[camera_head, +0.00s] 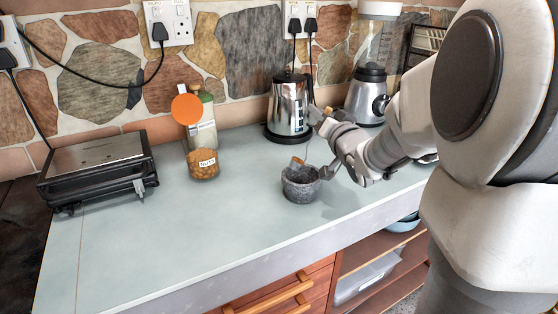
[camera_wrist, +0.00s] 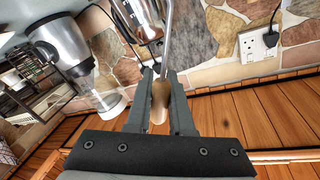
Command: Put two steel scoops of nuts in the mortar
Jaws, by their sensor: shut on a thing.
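My gripper (camera_head: 322,117) is shut on the wooden handle of the steel scoop, above and slightly right of the mortar. In the wrist view the fingers (camera_wrist: 160,74) close around the brown handle (camera_wrist: 160,95), and the scoop's steel shaft (camera_wrist: 168,35) runs out past the fingertips. The grey stone mortar (camera_head: 300,186) stands upright on the counter. A small brown piece (camera_head: 297,162) shows at the mortar's rim; I cannot tell whether it is scoop contents or something else. The glass jar labelled NUTS (camera_head: 203,164) stands to the left, holding brown nuts.
A steel kettle (camera_head: 288,108) stands close behind the mortar, with a blender (camera_head: 370,95) to its right. A bottle (camera_head: 204,125) and an orange disc (camera_head: 186,109) are behind the nut jar. A black grill (camera_head: 98,172) is at far left. The front counter is clear.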

